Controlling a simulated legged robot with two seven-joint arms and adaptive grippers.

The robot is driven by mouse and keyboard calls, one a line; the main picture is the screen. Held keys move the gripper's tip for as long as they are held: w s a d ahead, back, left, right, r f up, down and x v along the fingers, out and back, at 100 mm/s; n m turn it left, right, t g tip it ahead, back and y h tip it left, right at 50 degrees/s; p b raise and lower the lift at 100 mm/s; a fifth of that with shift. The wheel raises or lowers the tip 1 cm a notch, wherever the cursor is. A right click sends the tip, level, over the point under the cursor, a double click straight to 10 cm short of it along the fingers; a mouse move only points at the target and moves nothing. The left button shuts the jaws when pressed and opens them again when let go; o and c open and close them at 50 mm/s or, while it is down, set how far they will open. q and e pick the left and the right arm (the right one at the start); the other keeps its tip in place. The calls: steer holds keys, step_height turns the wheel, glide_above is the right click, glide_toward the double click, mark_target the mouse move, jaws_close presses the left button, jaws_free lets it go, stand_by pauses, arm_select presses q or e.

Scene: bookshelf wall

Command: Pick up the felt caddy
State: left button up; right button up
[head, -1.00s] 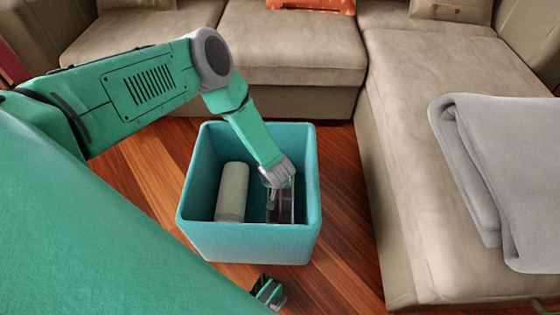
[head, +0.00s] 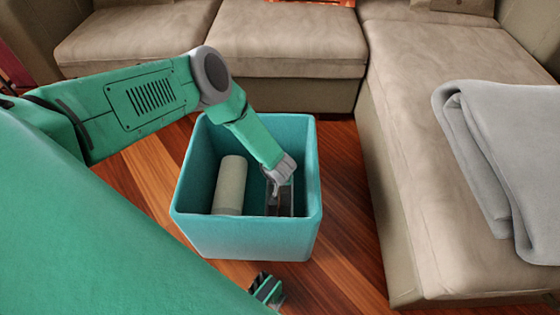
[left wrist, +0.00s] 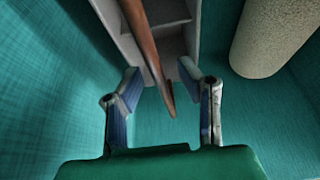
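The felt caddy (left wrist: 175,42) is grey with divided compartments and a brown handle (left wrist: 146,45). It stands inside the teal bin (head: 247,239), on the right, and is partly hidden by my gripper in the head view (head: 290,203). My left gripper (head: 279,188) reaches down into the bin over the caddy. In the left wrist view its fingers (left wrist: 160,85) are apart, and the near end of the handle shows between them; I cannot tell whether they touch it. What seems to be my right gripper (head: 267,290) shows only in part at the bottom, its opening unclear.
A pale speckled cylinder (head: 231,184) stands in the bin left of the caddy. The bin is on a wooden floor (head: 338,225) close to a beige sofa (head: 285,45). A folded grey blanket (head: 505,165) lies on the sofa's right section.

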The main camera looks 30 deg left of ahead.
arm_select(q)
steer(key=shift+a+f, duration=0.1)
steer(key=shift+f, duration=0.2)
stand_by(0.4)
jaws_close()
